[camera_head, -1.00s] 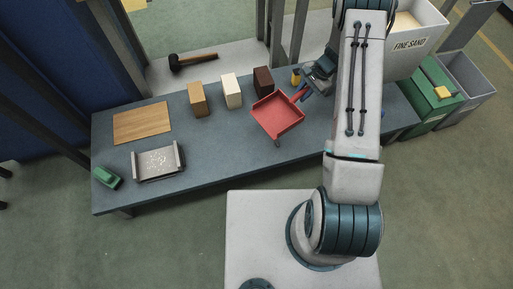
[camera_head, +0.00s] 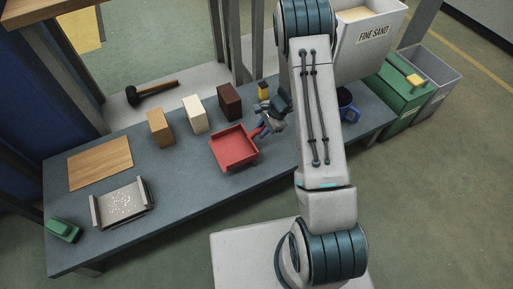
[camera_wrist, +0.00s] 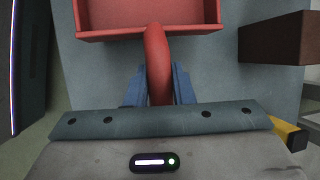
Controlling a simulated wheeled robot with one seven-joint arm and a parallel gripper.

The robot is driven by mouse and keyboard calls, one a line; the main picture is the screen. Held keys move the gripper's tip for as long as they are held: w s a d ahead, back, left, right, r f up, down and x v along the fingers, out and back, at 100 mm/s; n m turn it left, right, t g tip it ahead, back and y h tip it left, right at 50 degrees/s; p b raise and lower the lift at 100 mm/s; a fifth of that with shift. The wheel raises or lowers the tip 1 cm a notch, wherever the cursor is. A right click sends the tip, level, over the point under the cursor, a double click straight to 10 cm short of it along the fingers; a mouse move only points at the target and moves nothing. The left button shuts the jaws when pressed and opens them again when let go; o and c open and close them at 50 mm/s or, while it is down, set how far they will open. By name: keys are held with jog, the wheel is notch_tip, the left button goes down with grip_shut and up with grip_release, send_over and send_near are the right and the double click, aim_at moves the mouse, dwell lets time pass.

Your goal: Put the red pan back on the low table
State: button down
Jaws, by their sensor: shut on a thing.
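The red pan (camera_head: 233,150), a square shallow tray with a handle, is over the middle of the low grey-blue table (camera_head: 190,185). I cannot tell for sure whether its bottom touches the tabletop. My gripper (camera_head: 262,127) is at the pan's right side, shut on its red handle. In the wrist view the handle (camera_wrist: 157,55) runs between the two blue fingers of my gripper (camera_wrist: 160,85), with the pan's wall (camera_wrist: 150,34) beyond. The pan's far part is cut off in that view.
Brown (camera_head: 229,101), white (camera_head: 194,114) and tan (camera_head: 159,127) blocks stand behind the pan. A wooden board (camera_head: 100,163), a metal tray (camera_head: 122,204) and a green object (camera_head: 63,230) are at left. A blue mug (camera_head: 346,105) stands right of my arm. Bare tabletop lies in front of the pan.

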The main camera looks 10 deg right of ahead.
jog(key=shift+s+a+f+b, duration=0.4)
jog(key=shift+s+a+f, duration=0.45)
jog(key=shift+s, duration=0.2)
jog(key=shift+f+b, duration=0.95)
jog(key=shift+f, duration=1)
jog(key=shift+f, duration=0.15)
jog(key=c, duration=1.3)
grip_release()
jog(key=shift+o, duration=0.2)
jog(key=shift+r, duration=0.2)
